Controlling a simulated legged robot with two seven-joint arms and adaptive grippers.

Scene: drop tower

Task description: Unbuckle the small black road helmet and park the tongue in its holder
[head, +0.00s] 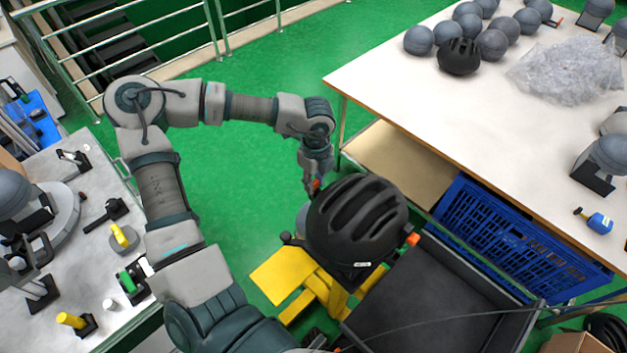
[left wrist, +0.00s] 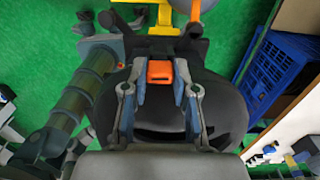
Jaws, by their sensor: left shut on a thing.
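The small black road helmet (head: 357,222) sits on a stand with a yellow base (head: 287,272), its long vents facing up. My left gripper (head: 314,186) is at the helmet's far left side in the head view. In the left wrist view my left gripper (left wrist: 160,85) is shut on an orange buckle piece (left wrist: 160,71), with a finger on each side. The black helmet (left wrist: 228,108) fills the area behind the fingers. I cannot tell whether the piece is a tongue or a buckle body. Straps are not clearly visible. My right gripper is not in view.
A second orange part (head: 412,239) shows at the helmet's right edge. A black tray (head: 440,300) is close on the right. A white table (head: 480,105) with grey headforms stands behind a blue crate (head: 510,235). A grey bench (head: 95,270) with tools is at left.

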